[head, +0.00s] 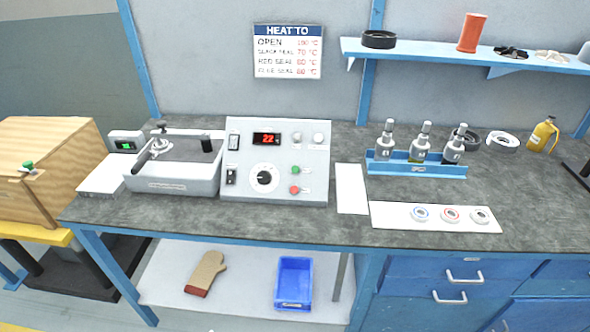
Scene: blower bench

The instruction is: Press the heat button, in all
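A light grey control box (317,155) stands on the bench left of centre. Its red display (267,139) appears to read 22. A black dial (264,178) sits below the display. A green button (296,170) and a red button (294,189) are on its right side. Their labels are too small to read, so I cannot tell which one is the heat button. Two dark switches are on the left, and two pale round parts are at the top right. Neither of my grippers is in view.
A heater unit (172,184) with a lidded top adjoins the box at left. A wall sign (287,51) lists heating temperatures. A blue rack (415,168) holds several bottles at right. The bench front before the box is clear.

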